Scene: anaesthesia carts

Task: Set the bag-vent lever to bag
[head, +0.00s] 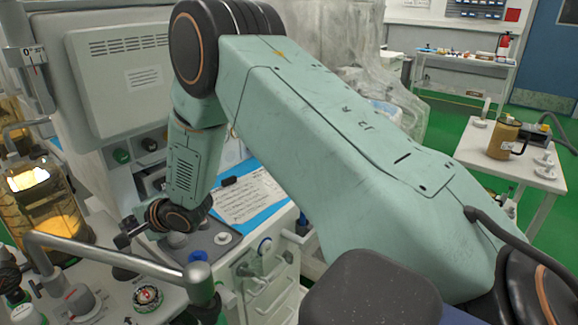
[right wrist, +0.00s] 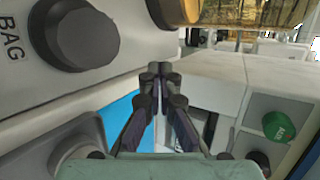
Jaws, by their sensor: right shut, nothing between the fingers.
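A dark grey round knob (right wrist: 82,32) sits on a pale panel at the upper left of the right wrist view. The printed word BAG is beside it, partly cut by the frame edge. Which way any lever points cannot be made out. My right gripper (right wrist: 160,72) is shut and empty, its fingertips to the right of the knob and apart from it in the picture. In the head view, my right gripper (head: 124,236) reaches down to the machine's worktop at left. My left gripper is not in view.
An amber canister (head: 45,212) stands left of the gripper. A bent metal pipe (head: 115,258) crosses in front of it. A blue-backed paper sheet (head: 245,195) lies to the right. A green knob (right wrist: 279,126) is on the panel. Drawers (head: 270,290) are below.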

